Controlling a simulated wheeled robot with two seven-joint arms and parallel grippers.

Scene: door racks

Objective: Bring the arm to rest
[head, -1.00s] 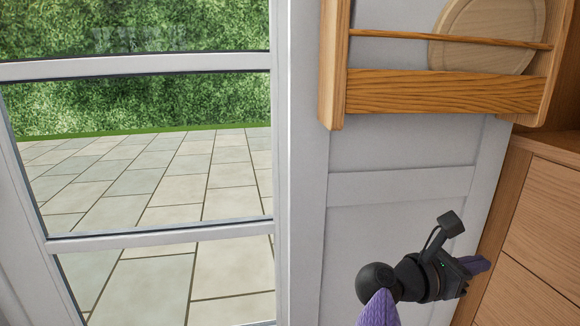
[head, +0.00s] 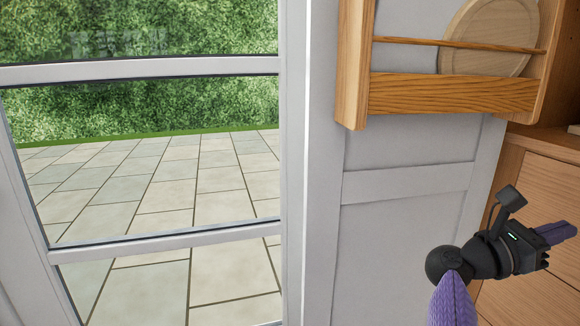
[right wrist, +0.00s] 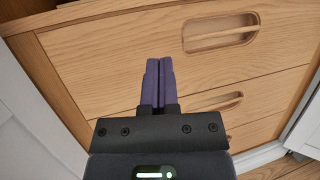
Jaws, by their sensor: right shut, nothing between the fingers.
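My right gripper (head: 566,231) is at the lower right of the head view, in front of the wooden drawers. Its two purple fingers are together with nothing between them. In the right wrist view the right gripper (right wrist: 158,68) points at the wooden drawer fronts, apart from the handles as far as I can tell. My right arm, in a purple sleeve, comes up from the bottom edge. My left gripper is not in view.
A grey panelled door (head: 400,225) carries a wooden rack (head: 455,94) holding a round wooden board (head: 490,38). A wooden drawer unit (head: 535,185) stands at right; its recessed handles (right wrist: 221,34) show in the wrist view. A glazed door (head: 165,243) is at left, with paving outside.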

